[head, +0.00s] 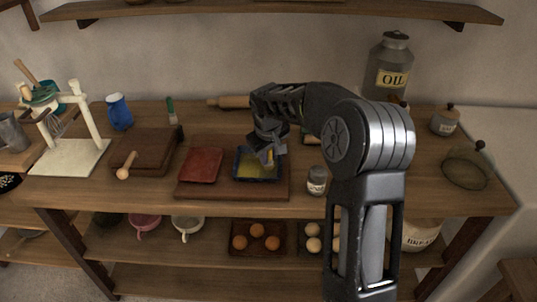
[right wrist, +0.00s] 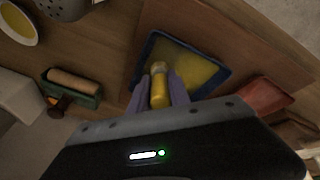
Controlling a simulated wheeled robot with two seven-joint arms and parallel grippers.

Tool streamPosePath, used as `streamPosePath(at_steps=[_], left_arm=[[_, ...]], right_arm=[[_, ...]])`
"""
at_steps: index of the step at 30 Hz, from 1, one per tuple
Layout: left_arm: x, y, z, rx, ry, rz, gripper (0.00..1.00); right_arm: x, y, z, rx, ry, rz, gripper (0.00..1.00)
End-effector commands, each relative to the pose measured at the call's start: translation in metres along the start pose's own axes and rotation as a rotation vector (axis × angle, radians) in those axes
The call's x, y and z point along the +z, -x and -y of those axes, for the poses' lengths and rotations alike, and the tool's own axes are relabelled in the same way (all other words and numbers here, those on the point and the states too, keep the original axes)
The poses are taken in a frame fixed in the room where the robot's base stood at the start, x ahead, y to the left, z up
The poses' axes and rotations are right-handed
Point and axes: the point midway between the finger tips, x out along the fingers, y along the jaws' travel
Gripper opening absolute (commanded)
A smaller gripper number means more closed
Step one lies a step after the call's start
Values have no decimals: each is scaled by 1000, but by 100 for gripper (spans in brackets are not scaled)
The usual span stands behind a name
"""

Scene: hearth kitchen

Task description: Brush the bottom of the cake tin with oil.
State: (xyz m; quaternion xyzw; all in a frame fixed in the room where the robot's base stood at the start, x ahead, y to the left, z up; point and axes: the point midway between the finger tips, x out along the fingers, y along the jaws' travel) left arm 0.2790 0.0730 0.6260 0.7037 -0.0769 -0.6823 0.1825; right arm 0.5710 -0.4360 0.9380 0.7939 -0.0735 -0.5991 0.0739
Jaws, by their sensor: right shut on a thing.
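The cake tin (head: 247,172) is a dark blue rectangular tin with a yellow layer over much of its bottom. It lies on a brown board (head: 230,193) on the table. In the right wrist view the tin (right wrist: 205,72) is just beyond my fingertips. My right gripper (head: 267,146) is over the tin, shut on a yellow, round-handled brush (right wrist: 160,82). The brush points down into the tin; its tip is hard to make out, and I cannot tell whether it touches the bottom. My left gripper is not in view. The oil can (head: 391,78) stands at the back right.
A dark red flat item (head: 201,165) lies left of the tin on the same board. A small jar (head: 316,181) stands right of it. A brown board (head: 147,150), a blue cup (head: 119,112) and a white stand (head: 68,155) are further left. A shelf (head: 270,12) runs above.

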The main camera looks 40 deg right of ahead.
Motion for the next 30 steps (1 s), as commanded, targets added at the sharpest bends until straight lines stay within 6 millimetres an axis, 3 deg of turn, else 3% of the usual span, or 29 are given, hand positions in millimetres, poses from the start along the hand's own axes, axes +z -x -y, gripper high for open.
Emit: streamPosePath(at_steps=[12, 30], left_arm=[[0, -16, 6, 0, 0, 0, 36], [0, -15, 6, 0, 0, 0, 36]], right_arm=[[23, 9, 19, 0, 1, -1, 0], [23, 11, 18, 0, 0, 0, 0]])
